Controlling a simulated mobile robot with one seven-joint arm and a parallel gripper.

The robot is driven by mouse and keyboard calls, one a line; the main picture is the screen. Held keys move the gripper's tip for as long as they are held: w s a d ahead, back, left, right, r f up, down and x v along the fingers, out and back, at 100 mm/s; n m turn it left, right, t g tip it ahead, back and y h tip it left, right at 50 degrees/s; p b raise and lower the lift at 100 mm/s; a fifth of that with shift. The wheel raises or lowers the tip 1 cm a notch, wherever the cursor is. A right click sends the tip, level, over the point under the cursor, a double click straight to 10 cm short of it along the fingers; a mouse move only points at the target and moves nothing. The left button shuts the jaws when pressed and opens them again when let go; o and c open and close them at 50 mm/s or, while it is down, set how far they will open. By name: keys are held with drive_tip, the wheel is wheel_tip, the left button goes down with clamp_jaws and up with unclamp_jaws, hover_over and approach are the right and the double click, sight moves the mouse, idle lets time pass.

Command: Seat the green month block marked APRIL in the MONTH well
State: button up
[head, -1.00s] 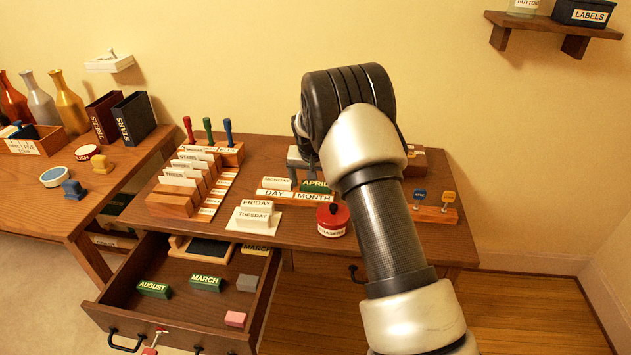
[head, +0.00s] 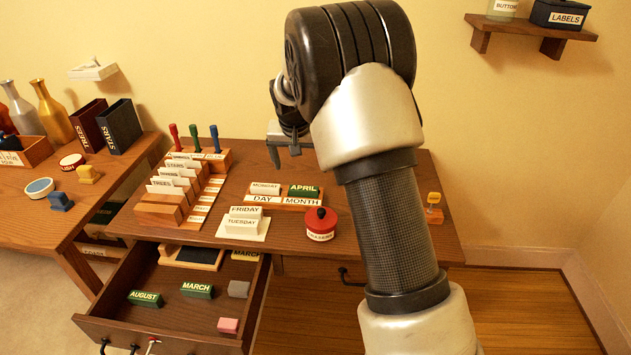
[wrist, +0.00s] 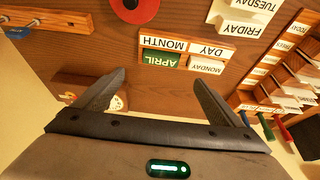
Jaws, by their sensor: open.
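The green APRIL block (head: 303,190) sits upright in the MONTH side of the wooden calendar holder (head: 283,206), above the MONTH label. A white MONDAY block (head: 265,188) sits beside it above the DAY label. In the wrist view the APRIL block (wrist: 161,59) shows upside down, in line with the MONDAY block (wrist: 206,65). My gripper (head: 285,160) is open and empty, raised above and behind the holder, apart from the block. Its two fingers also show in the wrist view (wrist: 158,82). The block's underside is hidden.
A red round tin (head: 320,225) stands right of the holder. White FRIDAY and TUESDAY blocks (head: 243,220) stand on a pale tray in front. Card dividers and stamps stand left. The open drawer below holds AUGUST (head: 146,298) and MARCH (head: 197,290) blocks.

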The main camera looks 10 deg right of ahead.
drive_tip(key=s+d+r+n+y, duration=0.1)
drive_tip(key=s+d+r, duration=0.1)
drive_tip(key=s+r, duration=1.55)
drive_tip(key=s+f+n+t, duration=0.1)
drive_tip(key=s+f+n, duration=0.1)
drive_tip(key=s, duration=2)
drive_tip(key=shift+a+n, duration=0.2)
drive_tip(key=shift+n, duration=0.1)
